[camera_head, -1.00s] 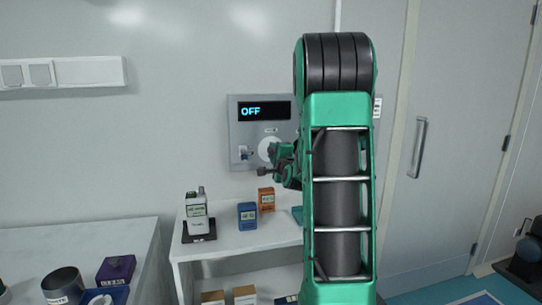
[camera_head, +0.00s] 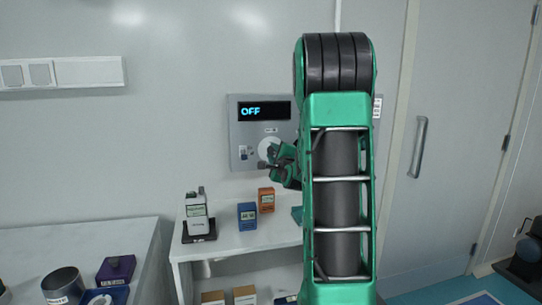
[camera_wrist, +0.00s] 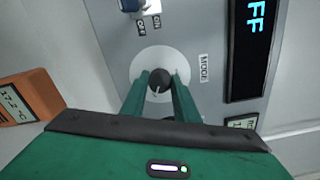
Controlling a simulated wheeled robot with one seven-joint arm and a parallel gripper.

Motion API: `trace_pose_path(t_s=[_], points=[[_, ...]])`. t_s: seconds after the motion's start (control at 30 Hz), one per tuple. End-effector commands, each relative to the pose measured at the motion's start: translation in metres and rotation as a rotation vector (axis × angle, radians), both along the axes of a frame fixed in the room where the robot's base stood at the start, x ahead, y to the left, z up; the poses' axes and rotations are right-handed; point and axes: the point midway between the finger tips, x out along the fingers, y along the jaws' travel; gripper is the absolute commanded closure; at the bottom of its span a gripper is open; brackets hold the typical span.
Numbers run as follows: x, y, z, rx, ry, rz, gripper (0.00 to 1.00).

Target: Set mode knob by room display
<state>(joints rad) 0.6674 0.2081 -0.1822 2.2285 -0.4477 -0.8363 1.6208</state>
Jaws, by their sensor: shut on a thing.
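The mode knob (camera_wrist: 159,77) is a dark round knob with a pale pointer line, on a light disc beside a "MODE" label. It is on the grey wall panel (camera_head: 236,145). My gripper (camera_wrist: 160,88) is shut on the knob, with a green finger on each side of it. The room display (camera_head: 264,111) reads "OFF" in blue letters; part of it shows at the upper right of the wrist view (camera_wrist: 252,45). In the head view my arm hides the panel's right part, and my gripper covers part of the disc.
A small switch (camera_wrist: 131,5) marked OFF and ON sits near the knob. Below the panel, a white shelf (camera_head: 235,244) carries an orange box (camera_head: 266,200), a blue box (camera_head: 246,215) and a grey device (camera_head: 196,215). A door (camera_head: 450,130) stands at right.

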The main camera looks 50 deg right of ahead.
Motion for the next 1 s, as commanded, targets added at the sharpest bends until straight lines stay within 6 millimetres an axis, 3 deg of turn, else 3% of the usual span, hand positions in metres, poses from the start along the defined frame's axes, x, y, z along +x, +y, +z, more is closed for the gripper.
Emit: trace_pose_path(t_s=[0.03,0.1,0.47,1.0], points=[[0.001,0.003,-0.006,0.01,0.009,0.006,0.68],[0.001,0.003,-0.005,0.008,0.008,0.005,0.54],[-0.003,0.003,-0.002,0.003,0.003,0.0,0.54],[-0.076,0.049,-0.002,0.005,0.004,0.001,0.54]])
